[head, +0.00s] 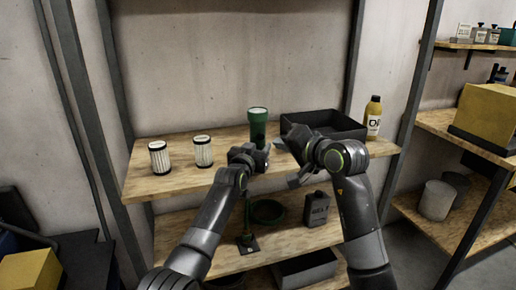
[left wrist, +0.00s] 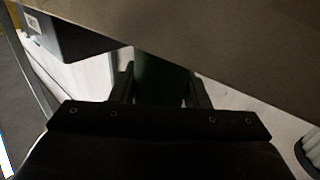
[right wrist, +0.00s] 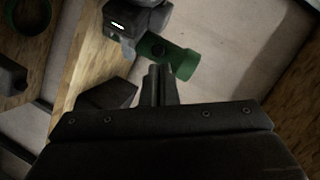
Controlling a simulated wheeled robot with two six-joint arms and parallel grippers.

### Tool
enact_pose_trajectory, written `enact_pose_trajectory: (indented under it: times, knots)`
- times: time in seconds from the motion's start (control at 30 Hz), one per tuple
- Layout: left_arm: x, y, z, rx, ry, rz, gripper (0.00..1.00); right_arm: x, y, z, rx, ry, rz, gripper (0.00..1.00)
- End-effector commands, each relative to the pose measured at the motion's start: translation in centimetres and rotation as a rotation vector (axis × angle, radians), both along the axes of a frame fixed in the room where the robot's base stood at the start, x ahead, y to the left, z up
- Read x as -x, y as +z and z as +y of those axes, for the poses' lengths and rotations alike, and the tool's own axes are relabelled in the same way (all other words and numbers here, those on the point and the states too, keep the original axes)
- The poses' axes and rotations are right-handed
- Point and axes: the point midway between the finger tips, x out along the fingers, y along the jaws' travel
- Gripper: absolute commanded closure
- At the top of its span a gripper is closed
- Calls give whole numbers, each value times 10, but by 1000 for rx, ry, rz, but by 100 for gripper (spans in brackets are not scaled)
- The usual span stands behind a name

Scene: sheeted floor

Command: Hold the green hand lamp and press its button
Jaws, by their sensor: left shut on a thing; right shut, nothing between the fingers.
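The green hand lamp (head: 258,126) stands upright on the upper shelf in the head view, its pale lens end on top. My left gripper (head: 259,150) is shut around its lower body. In the left wrist view the dark green lamp body (left wrist: 160,78) is between the two fingers (left wrist: 160,88). My right gripper (head: 284,147) is shut and empty, just right of the lamp and apart from it. In the right wrist view the lamp (right wrist: 172,58) lies just beyond the closed fingertips (right wrist: 160,72).
A black open bin (head: 345,128) stands right behind my right gripper, with a yellow bottle (head: 373,118) beside it. Two white ribbed cylinders (head: 159,158) (head: 203,151) stand left. A lower shelf holds a green ring (head: 268,211) and a dark canister (head: 317,209).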

Motion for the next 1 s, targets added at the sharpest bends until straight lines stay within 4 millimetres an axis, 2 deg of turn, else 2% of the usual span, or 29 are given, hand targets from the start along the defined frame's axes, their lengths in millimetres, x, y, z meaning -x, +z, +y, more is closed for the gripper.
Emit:
enact_pose_trajectory:
  times: [0.17, 0.3, 0.6, 0.8, 1.0]
  knots:
    - [0, -1, 0, -1, 0, 2, 85, 5, -14, 14, -292, 70, 140, 100]
    - [0, -1, 0, -1, 0, 2, 85, 12, -22, 23, -596, 130, 305, 100]
    - [0, -1, 0, -1, 0, 2, 85, 18, -30, 18, -1197, 212, 676, 100]
    - [0, -1, 0, 0, 0, 1, 85, 18, -32, 9, -1415, 235, 821, 100]
    - [0, -1, 0, 0, 0, 1, 85, 12, -32, 8, -1470, 240, 858, 100]
